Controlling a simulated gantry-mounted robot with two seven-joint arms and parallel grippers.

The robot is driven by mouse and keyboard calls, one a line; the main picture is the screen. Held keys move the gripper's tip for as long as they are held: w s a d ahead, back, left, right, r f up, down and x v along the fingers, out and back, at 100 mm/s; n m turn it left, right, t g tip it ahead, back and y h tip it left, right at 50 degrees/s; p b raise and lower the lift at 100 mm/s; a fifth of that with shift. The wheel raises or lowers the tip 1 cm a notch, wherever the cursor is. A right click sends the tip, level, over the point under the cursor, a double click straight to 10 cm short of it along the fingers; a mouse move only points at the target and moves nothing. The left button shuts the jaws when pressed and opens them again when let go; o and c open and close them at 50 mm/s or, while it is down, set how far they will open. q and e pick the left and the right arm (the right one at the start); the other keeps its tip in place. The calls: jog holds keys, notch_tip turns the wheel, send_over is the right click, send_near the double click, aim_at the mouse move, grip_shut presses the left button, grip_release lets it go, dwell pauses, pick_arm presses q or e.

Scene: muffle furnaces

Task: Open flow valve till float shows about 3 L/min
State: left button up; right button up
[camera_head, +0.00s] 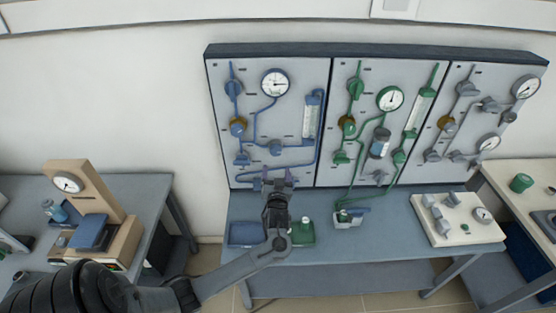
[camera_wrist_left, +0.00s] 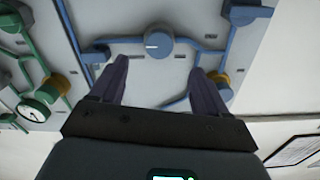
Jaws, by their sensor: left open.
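A round blue valve knob (camera_head: 276,147) sits on a blue pipe low on the left wall panel. In the left wrist view this knob (camera_wrist_left: 158,45) has a white mark and lies just beyond the fingertips, between them in the picture. My left gripper (camera_head: 274,180) is open and empty, below the knob and apart from it; its two dark fingers (camera_wrist_left: 160,68) are spread in the wrist view. The clear flow tube (camera_head: 311,116) stands upright right of the knob; its float is too small to read. My right gripper is not in view.
A green-piped panel (camera_head: 368,70) and a grey-piped panel (camera_head: 505,75) stand to the right. Below is a bench (camera_head: 385,222) with trays and a white valve board (camera_head: 456,218).

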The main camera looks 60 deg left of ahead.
aim_at(276, 153)
pick_arm(q)
jog(key=x, duration=0.8)
jog(key=shift+w+a+b, duration=0.2)
jog(key=shift+w+b, duration=0.05)
jog(key=shift+b, duration=0.1)
jog(key=shift+w+a, duration=0.35)
jog(key=shift+a, duration=0.2)
jog(key=c, duration=1)
jog(key=shift+c, duration=0.2)
